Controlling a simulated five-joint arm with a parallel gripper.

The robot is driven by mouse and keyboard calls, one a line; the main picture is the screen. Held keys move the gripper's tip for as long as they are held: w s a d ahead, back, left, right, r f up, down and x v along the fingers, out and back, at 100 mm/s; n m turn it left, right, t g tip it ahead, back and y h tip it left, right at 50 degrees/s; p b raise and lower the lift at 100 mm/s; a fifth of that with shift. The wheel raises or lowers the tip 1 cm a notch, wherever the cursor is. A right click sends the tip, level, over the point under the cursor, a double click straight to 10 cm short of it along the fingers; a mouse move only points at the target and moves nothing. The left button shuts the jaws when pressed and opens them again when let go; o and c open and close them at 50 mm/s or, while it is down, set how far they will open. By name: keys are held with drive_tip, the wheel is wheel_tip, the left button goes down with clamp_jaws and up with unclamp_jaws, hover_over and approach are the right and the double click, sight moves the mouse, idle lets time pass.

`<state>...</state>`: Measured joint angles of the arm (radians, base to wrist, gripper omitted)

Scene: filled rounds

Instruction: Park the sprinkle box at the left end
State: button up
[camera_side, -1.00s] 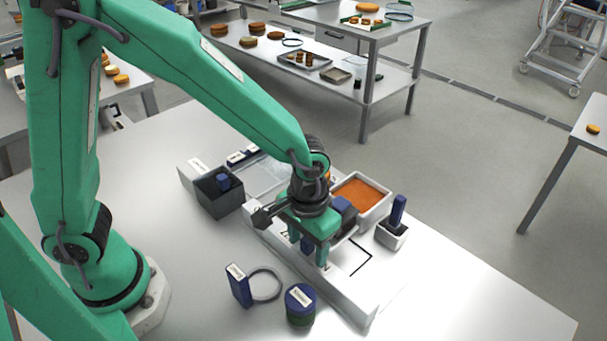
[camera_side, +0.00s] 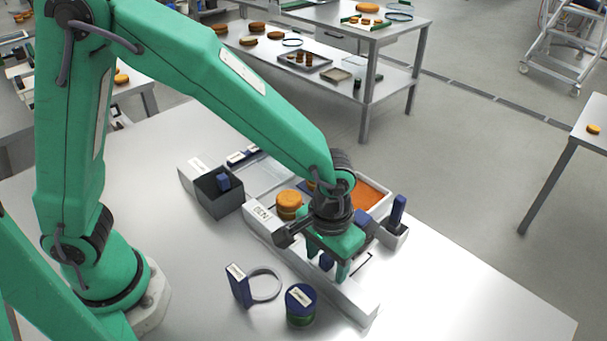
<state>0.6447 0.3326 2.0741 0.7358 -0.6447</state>
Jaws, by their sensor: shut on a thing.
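My gripper (camera_side: 328,268) is shut on a blue part between its fingers, low over the white rail. I take this part as the handle of the sprinkle box (camera_side: 362,219); a blue piece of it shows just right of my wrist. My wrist and fingers hide most of the box, so its shape and contact with the rail cannot be told. The long white rail (camera_side: 352,297) slants from upper left to lower right. Its left end carries a labelled block (camera_side: 262,213). A round golden cake (camera_side: 289,204) stands just behind that end.
An orange-filled tray (camera_side: 373,195) lies behind my gripper. A white holder (camera_side: 394,238) with a blue handle stands right. A dark bin (camera_side: 219,196) is left of the rail. A blue block (camera_side: 238,286), ring (camera_side: 266,284) and blue-lidded jar (camera_side: 300,303) stand in front.

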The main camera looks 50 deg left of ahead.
sight(353, 295)
drive_tip(key=shift+d, duration=3.4)
drive_tip(key=o, duration=0.9)
drive_tip(key=shift+r, duration=0.15)
drive_tip(key=shift+r, duration=3.35)
drive_tip(key=shift+a, duration=0.1)
